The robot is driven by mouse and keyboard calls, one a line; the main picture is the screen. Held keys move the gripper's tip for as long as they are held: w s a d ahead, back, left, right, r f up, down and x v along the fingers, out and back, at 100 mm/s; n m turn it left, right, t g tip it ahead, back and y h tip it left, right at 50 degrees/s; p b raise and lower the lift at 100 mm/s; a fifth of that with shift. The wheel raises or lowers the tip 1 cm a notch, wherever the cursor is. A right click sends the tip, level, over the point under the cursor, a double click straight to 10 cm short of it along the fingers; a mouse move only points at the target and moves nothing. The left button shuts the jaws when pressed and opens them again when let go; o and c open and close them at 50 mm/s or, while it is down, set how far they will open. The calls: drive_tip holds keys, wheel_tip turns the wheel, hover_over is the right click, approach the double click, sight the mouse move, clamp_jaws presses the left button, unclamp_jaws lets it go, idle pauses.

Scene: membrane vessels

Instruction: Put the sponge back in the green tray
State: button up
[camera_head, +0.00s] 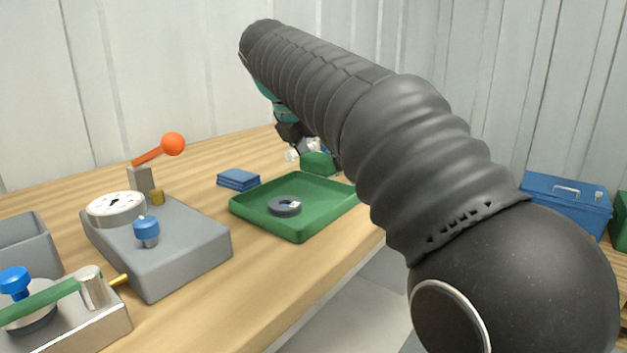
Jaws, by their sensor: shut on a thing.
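The green tray (292,233) lies on the wooden table near its right edge. A dark grey ring-shaped piece (284,206) lies inside it. A green block (317,163), which looks like the sponge, shows at the tray's back edge. My gripper (312,152) is partly hidden behind my arm and is shut on this block. I cannot tell whether the block touches the tray or hangs above it.
A folded blue cloth (238,179) lies left of the tray. A grey box with a dial (160,245) and an orange-knobbed lever (160,148) stand further left. A metal fixture with a green handle (70,310) is front left. A blue toolbox (565,205) is at right.

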sight(311, 172)
drive_tip(key=shift+w+a+f, duration=0.25)
drive_tip(key=shift+a+f, duration=0.15)
drive_tip(key=shift+a, duration=0.15)
drive_tip(key=shift+f+b, duration=0.6)
drive_tip(key=shift+f, duration=1.4)
drive_tip(key=o, duration=1.1)
drive_tip(key=shift+f, duration=0.1)
drive_tip(key=shift+p+v, duration=1.1)
drive_tip(key=shift+v, duration=5)
drive_tip(key=shift+w+d, duration=0.1)
